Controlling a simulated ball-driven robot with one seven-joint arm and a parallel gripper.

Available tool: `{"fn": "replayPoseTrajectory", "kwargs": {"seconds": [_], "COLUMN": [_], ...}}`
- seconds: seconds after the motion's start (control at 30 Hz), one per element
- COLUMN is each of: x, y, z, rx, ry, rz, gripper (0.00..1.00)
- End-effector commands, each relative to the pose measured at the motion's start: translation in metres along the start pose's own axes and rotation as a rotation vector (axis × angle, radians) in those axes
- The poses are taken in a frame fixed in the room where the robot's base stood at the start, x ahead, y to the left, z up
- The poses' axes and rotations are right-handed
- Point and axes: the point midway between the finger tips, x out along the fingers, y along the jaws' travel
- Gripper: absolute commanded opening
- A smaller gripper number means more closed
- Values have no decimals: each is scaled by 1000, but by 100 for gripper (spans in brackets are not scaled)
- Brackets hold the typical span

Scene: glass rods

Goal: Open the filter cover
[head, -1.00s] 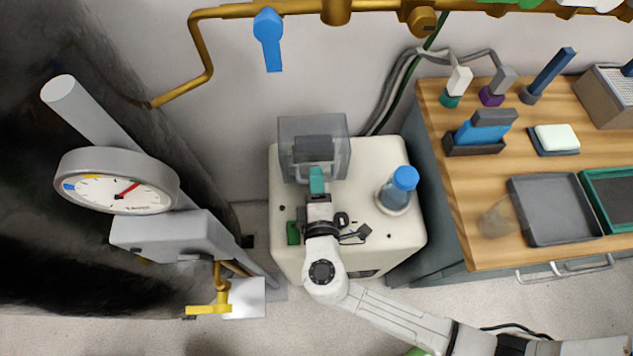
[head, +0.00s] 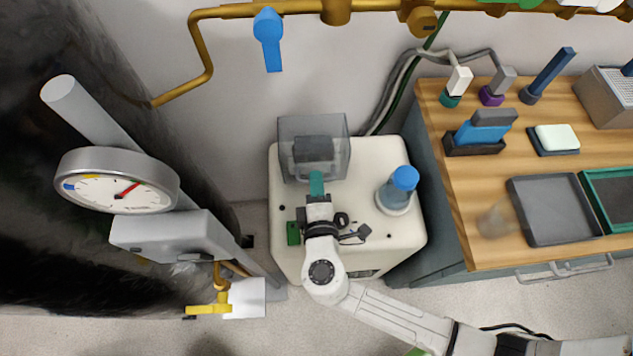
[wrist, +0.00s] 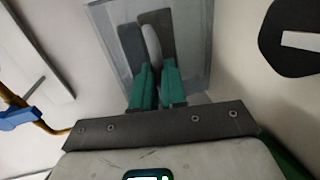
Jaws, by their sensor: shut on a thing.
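The filter cover (head: 338,150) is a clear, smoky box at the back of the white machine (head: 380,240). A dark grey block (head: 313,150) shows through it. In the wrist view the cover (wrist: 195,60) fills the upper middle, with grey upright pieces (wrist: 152,42) seen behind or inside it. My gripper (head: 317,176) is at the cover's front edge, its green fingers pointing to the back wall. In the wrist view the fingers of my gripper (wrist: 158,75) are close together, shut on the cover's front part. The exact grip spot is hidden.
A gauge (head: 118,182) stands farther left. A wooden bench (head: 475,225) with trays is at the right.

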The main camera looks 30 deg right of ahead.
Motion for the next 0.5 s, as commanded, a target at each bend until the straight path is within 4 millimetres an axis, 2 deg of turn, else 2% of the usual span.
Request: {"fn": "replayPoseTrajectory", "kwargs": {"seconds": [0.17,0.5], "x": [-3,-12], "y": [-3,-7], "z": [-10,-47], "rx": [14,62], "ry": [-50,-260], "rz": [0,-2], "gripper": [0,0]}}
